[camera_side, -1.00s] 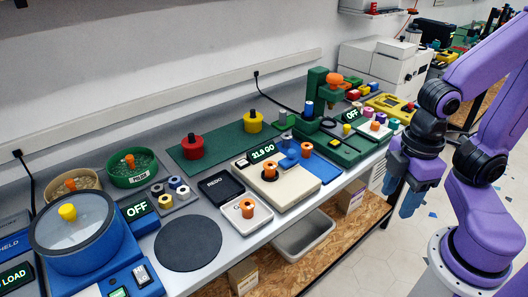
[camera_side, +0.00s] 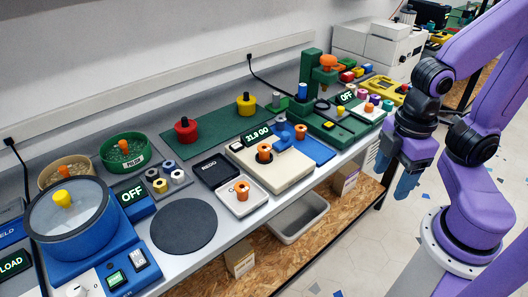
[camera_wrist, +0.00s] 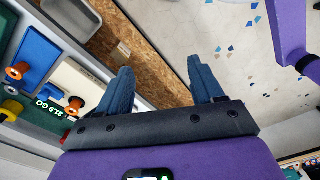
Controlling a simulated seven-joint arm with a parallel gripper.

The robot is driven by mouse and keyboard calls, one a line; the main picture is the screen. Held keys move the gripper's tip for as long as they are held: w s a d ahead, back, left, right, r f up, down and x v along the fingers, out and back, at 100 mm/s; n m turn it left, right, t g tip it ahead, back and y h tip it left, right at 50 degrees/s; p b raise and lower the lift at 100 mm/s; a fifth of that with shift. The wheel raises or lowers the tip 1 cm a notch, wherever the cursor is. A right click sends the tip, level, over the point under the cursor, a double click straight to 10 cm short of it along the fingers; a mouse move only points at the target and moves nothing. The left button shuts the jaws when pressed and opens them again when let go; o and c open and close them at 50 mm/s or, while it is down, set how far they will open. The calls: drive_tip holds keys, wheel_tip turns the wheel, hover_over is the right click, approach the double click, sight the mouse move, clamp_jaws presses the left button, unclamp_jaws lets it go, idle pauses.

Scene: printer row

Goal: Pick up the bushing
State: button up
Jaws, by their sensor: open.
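Several pieces could be the bushing, and I cannot tell which one is meant. An orange flanged piece (camera_side: 242,190) stands in a small white tray (camera_side: 256,205) near the bench's front edge. A second orange piece (camera_side: 264,152) is on the beige scale, and a third (camera_side: 301,131) is on the blue pad. Hollow coloured sleeves (camera_side: 168,178) sit in a grey holder. My gripper (camera_side: 402,182) hangs beyond the bench's front edge at the right, apart from all of these. In the wrist view its two blue fingers (camera_wrist: 160,68) are spread, with nothing between them.
A blue lidded machine (camera_side: 85,248) and a dark round mat (camera_side: 184,226) are on the left. Floor is open below my gripper.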

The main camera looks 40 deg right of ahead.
drive_tip(key=w+a+r+n+t+h, duration=0.1)
drive_tip(key=w+a+n, duration=0.25)
drive_tip(key=w, duration=0.55)
drive_tip(key=w+a+r+n+h, duration=0.15)
drive_tip(key=w+a, duration=0.25)
drive_tip(key=w, duration=0.5)
drive_tip(key=n+h, duration=0.2)
drive_tip(key=n, duration=0.4)
approach(264, 148)
drive_tip(key=shift+t, duration=0.4)
drive_tip(key=x, duration=0.9)
drive_tip(key=shift+s+f, duration=0.1)
drive_tip(key=shift+s, duration=0.15)
drive_tip(key=c, duration=1.1)
